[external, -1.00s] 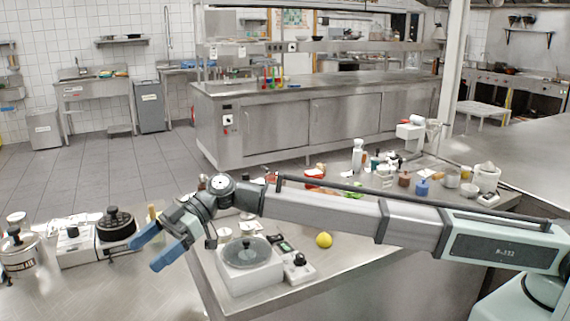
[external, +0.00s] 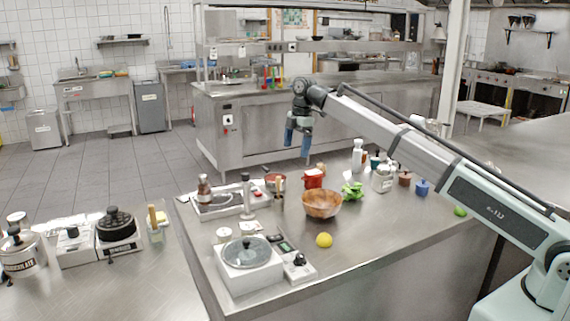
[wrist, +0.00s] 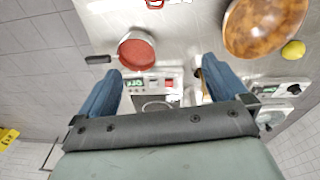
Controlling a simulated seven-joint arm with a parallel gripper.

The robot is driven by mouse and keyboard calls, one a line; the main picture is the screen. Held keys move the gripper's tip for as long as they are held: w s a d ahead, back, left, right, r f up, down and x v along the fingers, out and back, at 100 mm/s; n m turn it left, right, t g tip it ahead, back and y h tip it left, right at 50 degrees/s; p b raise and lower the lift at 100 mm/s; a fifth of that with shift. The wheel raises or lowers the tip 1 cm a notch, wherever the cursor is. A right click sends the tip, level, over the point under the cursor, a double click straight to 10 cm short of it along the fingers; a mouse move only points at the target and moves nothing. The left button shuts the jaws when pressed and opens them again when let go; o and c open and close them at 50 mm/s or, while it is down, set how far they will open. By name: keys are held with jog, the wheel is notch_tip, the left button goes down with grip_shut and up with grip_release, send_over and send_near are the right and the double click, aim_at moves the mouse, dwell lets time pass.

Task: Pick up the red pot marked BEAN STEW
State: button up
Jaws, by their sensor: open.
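A red pot (external: 314,181) stands on the near steel counter, behind the wooden bowl; any lettering on it is too small to read. In the wrist view only a red edge, likely of this pot (wrist: 155,4), shows at the top border. A small saucepan with red contents (external: 275,178) stands to its left; it also shows in the wrist view (wrist: 137,50) with a dark handle. My gripper (external: 298,145) is open and empty, pointing down, raised above and apart from both. Its blue fingers also show in the wrist view (wrist: 162,75).
A wooden bowl (external: 321,204), a yellow lemon (external: 324,240) and green leaves (external: 352,191) lie near the pot. Bottles (external: 358,156) and jars stand to the right.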

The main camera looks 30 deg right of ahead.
jog(key=h, duration=0.1)
send_over(313, 172)
jog(key=f, duration=0.9)
jog(key=shift+w+d+f, duration=0.1)
jog(key=shift+w+f, duration=0.05)
jog(key=shift+w, duration=0.15)
jog(key=shift+s+f, duration=0.15)
jog(key=shift+f, duration=1.15)
jog(key=shift+s+f, duration=0.15)
jog(key=shift+f, duration=1.15)
jog(key=shift+c, duration=0.3)
jog(key=c, duration=1.2)
jog(key=shift+r, duration=0.15)
